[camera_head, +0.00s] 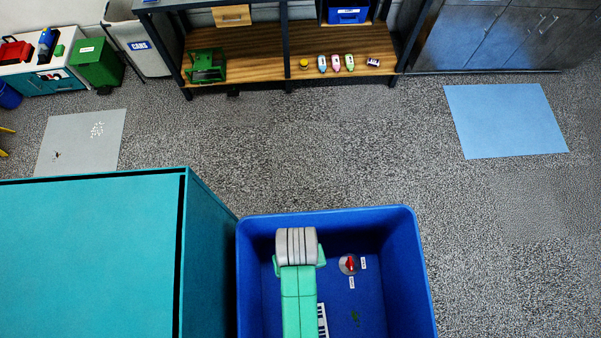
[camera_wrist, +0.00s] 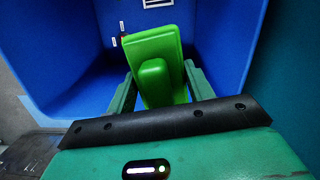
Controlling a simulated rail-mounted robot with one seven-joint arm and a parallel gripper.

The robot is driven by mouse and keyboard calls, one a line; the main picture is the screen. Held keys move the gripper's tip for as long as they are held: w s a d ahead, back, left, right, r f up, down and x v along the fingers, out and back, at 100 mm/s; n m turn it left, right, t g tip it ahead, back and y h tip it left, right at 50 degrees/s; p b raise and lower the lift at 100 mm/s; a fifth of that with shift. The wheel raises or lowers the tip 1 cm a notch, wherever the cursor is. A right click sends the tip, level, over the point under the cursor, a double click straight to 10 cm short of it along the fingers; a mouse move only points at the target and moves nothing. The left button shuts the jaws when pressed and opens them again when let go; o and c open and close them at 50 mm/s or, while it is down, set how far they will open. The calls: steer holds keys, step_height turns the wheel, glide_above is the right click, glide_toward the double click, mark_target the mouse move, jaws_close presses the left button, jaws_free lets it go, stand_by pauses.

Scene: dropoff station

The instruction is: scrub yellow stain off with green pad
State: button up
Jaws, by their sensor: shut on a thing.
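In the wrist view my gripper (camera_wrist: 160,78) is shut on a bright green pad (camera_wrist: 152,46). The pad has a raised grip on its near side and sits between my two teal fingers. It is inside or just over a large blue bin (camera_wrist: 70,65). In the head view my teal arm hangs over the same bin (camera_head: 408,230). The arm hides the fingertips and the pad there. I cannot make out a yellow stain in either view.
Inside the bin are a round dial with a red knob (camera_head: 348,264), a small green mark (camera_head: 355,316) and a striped label (camera_head: 323,320). A teal cabinet (camera_head: 90,250) stands close on the left. Open floor lies right and behind, with a blue mat (camera_head: 505,120).

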step_height(320, 180, down, 54)
steer(key=b, duration=3.4)
steer(key=shift+w+r+b, duration=0.1)
steer(key=shift+r+b, duration=0.15)
steer(key=shift+b, duration=0.1)
